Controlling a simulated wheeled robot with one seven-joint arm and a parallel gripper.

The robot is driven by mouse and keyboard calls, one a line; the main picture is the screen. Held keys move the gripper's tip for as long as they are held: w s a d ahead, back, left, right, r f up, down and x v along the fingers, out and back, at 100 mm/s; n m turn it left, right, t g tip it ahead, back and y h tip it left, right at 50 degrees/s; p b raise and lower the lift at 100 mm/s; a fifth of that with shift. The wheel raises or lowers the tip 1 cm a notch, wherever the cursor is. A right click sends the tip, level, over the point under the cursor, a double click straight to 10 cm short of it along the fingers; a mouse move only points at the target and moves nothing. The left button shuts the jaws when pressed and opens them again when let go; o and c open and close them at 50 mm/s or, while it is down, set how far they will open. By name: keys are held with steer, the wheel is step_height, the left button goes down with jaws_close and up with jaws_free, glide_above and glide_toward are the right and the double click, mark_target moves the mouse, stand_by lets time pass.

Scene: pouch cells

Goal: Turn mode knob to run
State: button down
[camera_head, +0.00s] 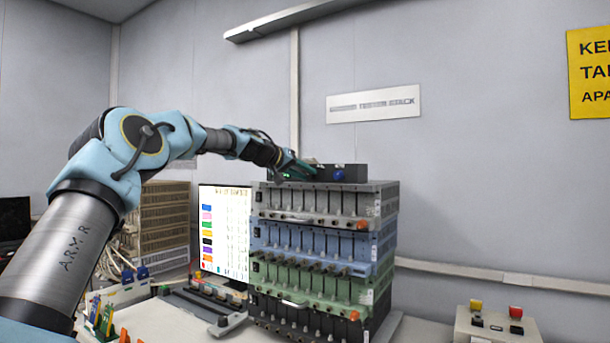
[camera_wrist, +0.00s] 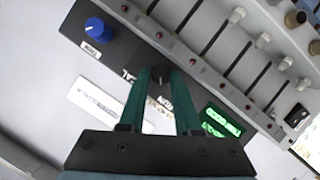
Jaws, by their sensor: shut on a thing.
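In the wrist view my gripper (camera_wrist: 161,73) has its two green fingers shut on a small dark round knob (camera_wrist: 160,76) on a dark control panel (camera_wrist: 125,50). The fingers hide its sides, and its pointer is hard to read. A blue knob (camera_wrist: 95,29) with a small white label stands apart to the upper left, untouched. Lettering beside the fingers is partly covered, so I cannot read the dark knob's setting. In the head view my gripper (camera_head: 297,169) reaches the panel box (camera_head: 354,173) on top of the rack, left of the blue knob (camera_head: 338,175).
A lit green display (camera_wrist: 221,121) sits right of my fingers. A row of slider-like levers (camera_wrist: 240,50) lies close behind the panel. The stacked rack (camera_head: 375,225) stands below, with a screen (camera_head: 224,230) at its left and a button box (camera_head: 497,326) at lower right.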

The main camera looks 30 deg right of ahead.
steer(key=c, duration=0.6)
jaws_free()
